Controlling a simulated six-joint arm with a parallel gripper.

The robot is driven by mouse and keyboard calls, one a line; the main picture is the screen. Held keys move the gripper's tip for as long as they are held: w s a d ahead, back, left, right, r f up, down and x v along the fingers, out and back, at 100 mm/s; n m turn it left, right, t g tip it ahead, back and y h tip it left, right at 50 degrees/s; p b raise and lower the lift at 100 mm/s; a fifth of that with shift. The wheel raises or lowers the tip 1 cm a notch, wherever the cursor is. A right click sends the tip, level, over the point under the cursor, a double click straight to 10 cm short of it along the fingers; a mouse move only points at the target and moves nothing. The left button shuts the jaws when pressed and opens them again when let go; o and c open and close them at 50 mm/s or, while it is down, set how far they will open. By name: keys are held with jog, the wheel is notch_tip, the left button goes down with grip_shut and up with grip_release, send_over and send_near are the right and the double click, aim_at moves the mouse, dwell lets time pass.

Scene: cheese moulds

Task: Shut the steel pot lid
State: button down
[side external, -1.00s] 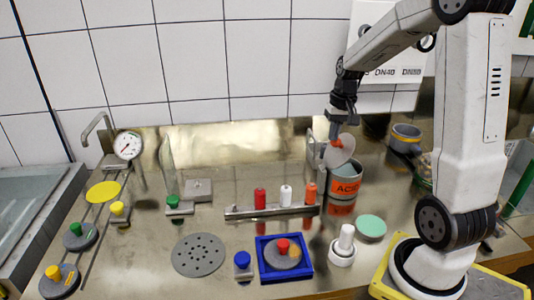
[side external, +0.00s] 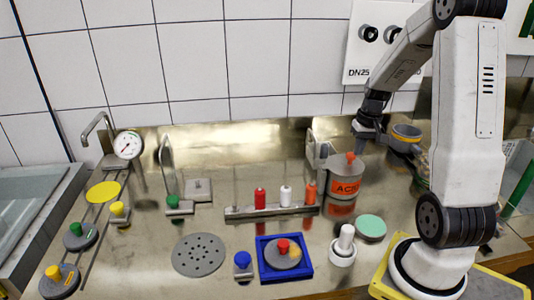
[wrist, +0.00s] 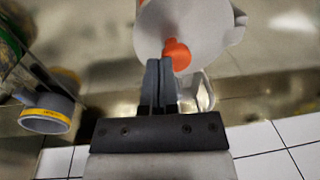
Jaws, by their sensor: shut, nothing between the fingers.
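The steel pot (side external: 343,196) with an orange label stands at the centre right of the bench in the side view. Its round grey lid (side external: 338,164) lies flat over the pot's mouth, with an orange knob (side external: 350,157) on top. In the wrist view the lid (wrist: 205,25) and knob (wrist: 177,54) show just beyond the fingertips. My gripper (side external: 364,138) is shut and empty, above and to the right of the knob in the side view. It also shows in the wrist view (wrist: 160,66). Whether the fingers touch the knob is hard to tell.
A grey bowl with a yellow band (side external: 405,135) stands behind right of the pot. A rack with red, white and orange bottles (side external: 270,211) is to its left. A green disc (side external: 371,226) and white knob-topped piece (side external: 344,245) lie in front.

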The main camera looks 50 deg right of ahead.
jog(key=shift+s+d+f, duration=0.1)
jog(key=shift+s+f, duration=0.15)
jog(key=shift+f, duration=0.25)
dwell(0.3)
notch_tip(320, 180, up, 8)
jog(key=shift+s+d+r, duration=0.15)
jog(key=shift+s+d, duration=0.15)
dwell(0.4)
jog(key=shift+a, duration=0.1)
jog(key=w+a+f+n, duration=0.2)
jog(key=w+a, duration=0.1)
jog(key=a, duration=0.4)
jog(key=w+a+f+n, duration=0.2)
jog(key=w+a+f, duration=0.1)
jog(key=a, duration=0.4)
jog(key=s+a+f+n, duration=0.1)
jog(key=a+f+n, duration=0.1)
jog(key=a, duration=0.6)
jog(key=s+a+f+n+t, duration=0.1)
jog(key=a+f+n, duration=0.1)
jog(key=a, duration=0.6)
jog(key=shift+s+t+h, duration=0.2)
jog(key=shift+t+h, duration=0.1)
